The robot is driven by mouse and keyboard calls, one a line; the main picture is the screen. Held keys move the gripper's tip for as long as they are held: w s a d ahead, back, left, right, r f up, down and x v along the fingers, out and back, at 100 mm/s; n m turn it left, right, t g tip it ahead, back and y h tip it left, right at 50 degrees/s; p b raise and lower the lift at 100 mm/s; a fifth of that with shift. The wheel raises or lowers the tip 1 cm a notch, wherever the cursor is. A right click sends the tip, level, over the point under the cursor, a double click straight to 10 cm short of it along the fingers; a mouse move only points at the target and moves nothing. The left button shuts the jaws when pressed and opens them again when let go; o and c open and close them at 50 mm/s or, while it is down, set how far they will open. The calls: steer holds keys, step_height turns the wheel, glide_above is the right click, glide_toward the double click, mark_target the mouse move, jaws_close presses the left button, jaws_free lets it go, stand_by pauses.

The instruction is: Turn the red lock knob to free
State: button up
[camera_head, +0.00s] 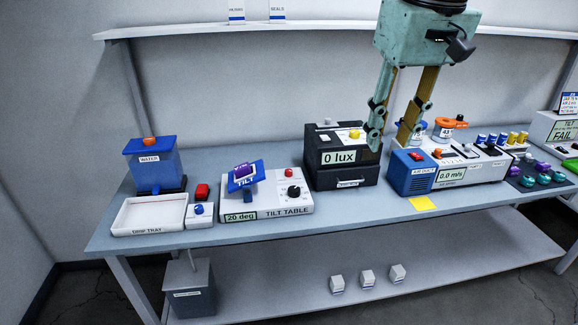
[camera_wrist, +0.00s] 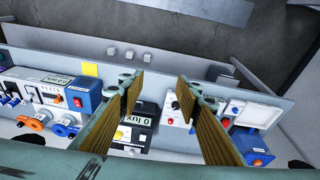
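The tilt table (camera_head: 265,205) is a white box on the bench with a "20 deg" display. A small red knob (camera_head: 289,172) sits at its back right, behind a black dial (camera_head: 294,191). A tilted blue plate with a purple piece (camera_head: 243,171) is at its left. My gripper (camera_head: 390,138) is open and empty, raised above the bench to the right of the tilt table, near the lux box. In the wrist view the red knob (camera_wrist: 171,121) shows between the spread fingers (camera_wrist: 167,90), well below them. The knob's lock marking is too small to read.
The black "0 lux" box (camera_head: 340,175) stands right of the tilt table; the blue air duct box (camera_head: 411,172) is beyond it. A red button box (camera_head: 202,192), drip tray (camera_head: 150,214) and blue water tank (camera_head: 152,165) are at left. A shelf (camera_head: 300,28) runs behind.

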steer(key=w+a+n+p, duration=0.1)
steer(key=w+a+p, duration=0.1)
steer(key=w, duration=0.5)
steer(key=w+a+n+p, duration=0.1)
steer(key=w+a, duration=0.2)
steer(key=w, duration=0.4)
steer(key=n+g+p, duration=0.3)
steer(key=n+p, duration=0.1)
steer(key=p, duration=0.6)
glide_above(289, 170)
step_height(289, 170, down, 22)
steer(key=shift+w+d+f, duration=0.15)
steer(key=shift+d+f, duration=0.05)
steer(key=shift+f, duration=0.15)
steer(key=shift+s+a+f, duration=0.1)
steer(key=shift+s+f, duration=0.05)
steer(key=shift+f, duration=3.2)
steer(key=shift+s+a+f, duration=0.1)
steer(key=shift+f, duration=3.25)
